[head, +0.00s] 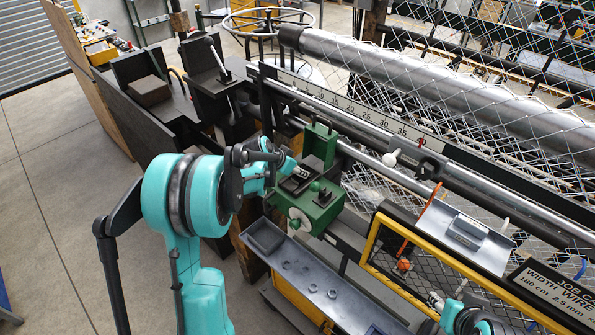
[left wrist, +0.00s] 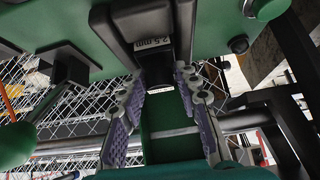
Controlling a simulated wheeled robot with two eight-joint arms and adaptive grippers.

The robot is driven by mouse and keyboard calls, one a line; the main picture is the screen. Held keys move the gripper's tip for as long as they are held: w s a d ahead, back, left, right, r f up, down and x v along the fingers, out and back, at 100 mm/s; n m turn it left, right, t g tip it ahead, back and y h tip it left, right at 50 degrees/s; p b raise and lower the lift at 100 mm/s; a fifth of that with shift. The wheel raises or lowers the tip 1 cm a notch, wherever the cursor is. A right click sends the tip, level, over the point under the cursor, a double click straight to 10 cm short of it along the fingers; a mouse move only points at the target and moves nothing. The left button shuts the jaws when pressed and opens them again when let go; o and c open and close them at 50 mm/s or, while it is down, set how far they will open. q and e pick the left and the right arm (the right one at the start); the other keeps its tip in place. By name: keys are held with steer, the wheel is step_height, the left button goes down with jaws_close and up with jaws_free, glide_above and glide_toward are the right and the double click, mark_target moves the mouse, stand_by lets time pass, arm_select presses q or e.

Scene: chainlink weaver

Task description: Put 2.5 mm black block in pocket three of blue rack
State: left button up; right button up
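The black block (left wrist: 150,35) with a white "2.5 mm" label sits in the underside of a green machine head in the left wrist view. The left gripper (left wrist: 160,76) is below it, its two purple-padded fingers apart. The block's dark lower end reaches between the fingertips; I cannot tell whether they touch it. In the head view the left gripper (head: 297,176) is at the green machine (head: 318,205), and the block cannot be made out there. The right gripper (head: 436,300) is small at the bottom right, its fingers unclear. I cannot identify a blue rack in either view.
A long grey trough (head: 325,292) with several nuts runs in front of the green machine. A yellow-framed mesh guard (head: 372,240), a metal tray (head: 466,234) and a job card (head: 555,290) are at the right. Chainlink mesh and a ruler bar (head: 350,108) lie behind.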

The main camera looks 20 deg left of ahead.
arm_select(q)
jaws_close()
steer(key=shift+r, duration=0.1)
steer(key=shift+r+p, duration=1.55)
steer(key=shift+r, duration=1)
steer(key=shift+f, duration=0.1)
